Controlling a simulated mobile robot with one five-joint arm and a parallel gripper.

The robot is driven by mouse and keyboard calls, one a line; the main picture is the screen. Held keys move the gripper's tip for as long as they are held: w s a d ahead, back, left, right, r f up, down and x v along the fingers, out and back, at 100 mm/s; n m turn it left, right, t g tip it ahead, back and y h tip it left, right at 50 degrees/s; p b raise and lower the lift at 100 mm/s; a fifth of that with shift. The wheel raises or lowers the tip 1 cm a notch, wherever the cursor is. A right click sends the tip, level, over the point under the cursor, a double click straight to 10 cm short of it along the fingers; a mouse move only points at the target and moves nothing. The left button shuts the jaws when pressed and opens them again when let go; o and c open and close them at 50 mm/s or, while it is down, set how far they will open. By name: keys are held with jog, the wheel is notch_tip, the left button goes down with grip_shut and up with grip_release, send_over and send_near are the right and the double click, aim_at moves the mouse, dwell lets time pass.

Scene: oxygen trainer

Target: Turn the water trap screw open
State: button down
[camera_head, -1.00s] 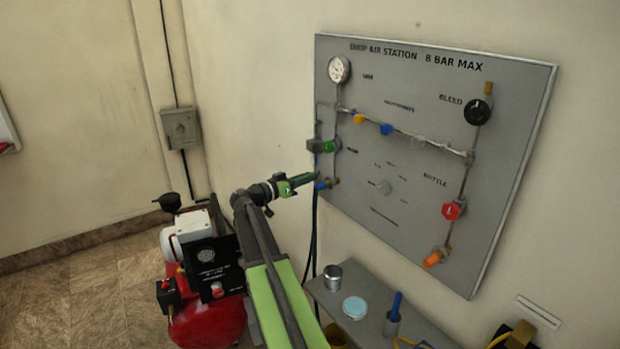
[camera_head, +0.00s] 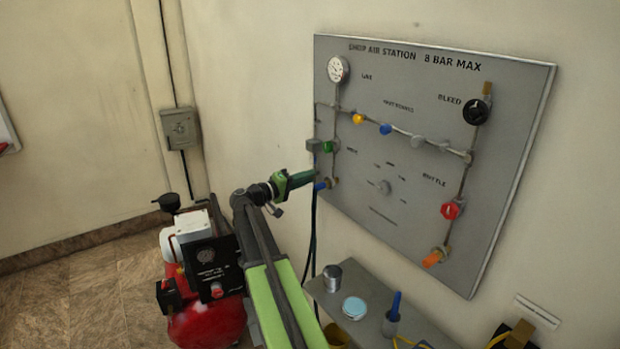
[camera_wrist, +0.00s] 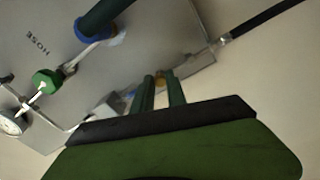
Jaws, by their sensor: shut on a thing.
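My gripper (camera_head: 314,176) reaches from the left to the lower left edge of the grey panel, near a blue fitting (camera_head: 322,185). In the wrist view its two green fingers (camera_wrist: 160,90) are close together, shut on a small part at the panel edge. I take this part as the water trap screw; the fingers and the gripper body hide most of it. A grey body (camera_wrist: 195,72) sits behind the fingertips, with a small brass-coloured spot beside them. The screw's turn angle cannot be seen.
The panel (camera_head: 430,95) carries a gauge (camera_head: 338,69), a green knob (camera_head: 328,147), a black knob (camera_head: 477,111) and a red knob (camera_head: 450,210). Dark hoses (camera_head: 313,235) hang below my gripper. A shelf (camera_head: 375,325) holds a can (camera_head: 332,278). A red compressor (camera_head: 207,325) stands left of my arm.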

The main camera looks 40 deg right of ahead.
jog(key=n, duration=0.6)
jog(key=shift+s, duration=0.1)
jog(key=shift+a+n, duration=0.1)
jog(key=shift+n, duration=0.4)
jog(key=shift+f, duration=0.1)
jog(key=c, duration=1.3)
grip_release()
jog(key=shift+c, duration=0.2)
jog(key=w+a, duration=0.3)
jog(key=a, duration=1.4)
jog(key=shift+a, duration=0.1)
